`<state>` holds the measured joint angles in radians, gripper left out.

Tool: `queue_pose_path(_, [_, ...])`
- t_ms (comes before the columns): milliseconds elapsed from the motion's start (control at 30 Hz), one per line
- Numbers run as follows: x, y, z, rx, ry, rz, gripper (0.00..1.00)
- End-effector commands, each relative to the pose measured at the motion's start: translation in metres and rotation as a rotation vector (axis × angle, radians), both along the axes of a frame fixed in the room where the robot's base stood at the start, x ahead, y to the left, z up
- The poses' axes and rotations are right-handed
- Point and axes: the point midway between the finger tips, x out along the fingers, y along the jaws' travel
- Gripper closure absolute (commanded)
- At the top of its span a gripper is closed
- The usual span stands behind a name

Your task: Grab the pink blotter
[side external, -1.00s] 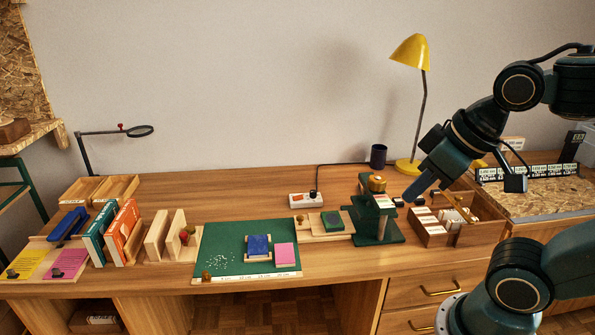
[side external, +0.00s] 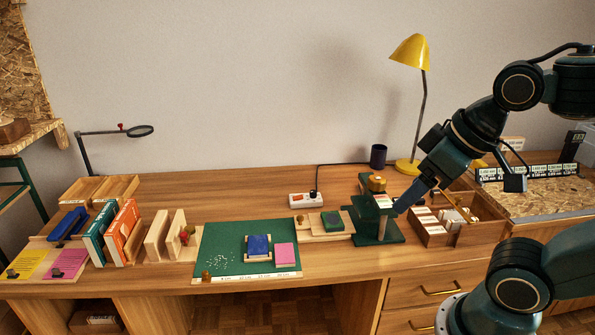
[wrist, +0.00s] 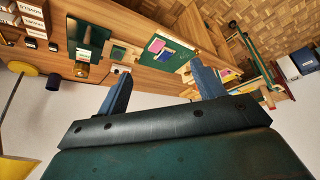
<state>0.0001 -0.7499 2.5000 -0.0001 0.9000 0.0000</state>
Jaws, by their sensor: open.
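A flat pink block (side external: 285,254), which looks like the pink blotter, lies on the right part of the green mat (side external: 218,243), just right of a blue block (side external: 258,245) on a wooden piece. In the wrist view the pink block (wrist: 157,45) shows between my fingers but well beyond them. My gripper (side external: 404,204) is open and empty, beside and partly in front of the green press-like stand (side external: 364,229), well to the right of the pink block. It also shows in the wrist view (wrist: 160,69), its two blue fingers spread apart.
A wooden board with a green block (side external: 333,221) lies between mat and stand. A divided box (side external: 424,239) is right of the stand. A yellow lamp (side external: 410,50) stands behind. Upright books (side external: 122,228) and a magenta card (side external: 68,264) are left. Desk behind the mat is clear.

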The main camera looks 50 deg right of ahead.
Motion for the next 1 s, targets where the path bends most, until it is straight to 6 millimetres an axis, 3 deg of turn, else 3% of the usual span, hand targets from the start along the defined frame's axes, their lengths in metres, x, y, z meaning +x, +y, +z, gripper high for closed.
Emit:
queue_pose_path(67, [0.0, 0.0, 0.0, 0.0, 0.0, 0.0, 0.16])
queue_pose_path(567, [0.009, 0.0, 0.001, -0.01, 0.011, 0.022, 0.16])
queue_pose_path(767, [0.034, -0.001, 0.0, -0.035, 0.036, 0.086, 0.16])
queue_pose_path(1000, [0.078, -0.005, -0.008, -0.067, 0.073, 0.199, 0.16])
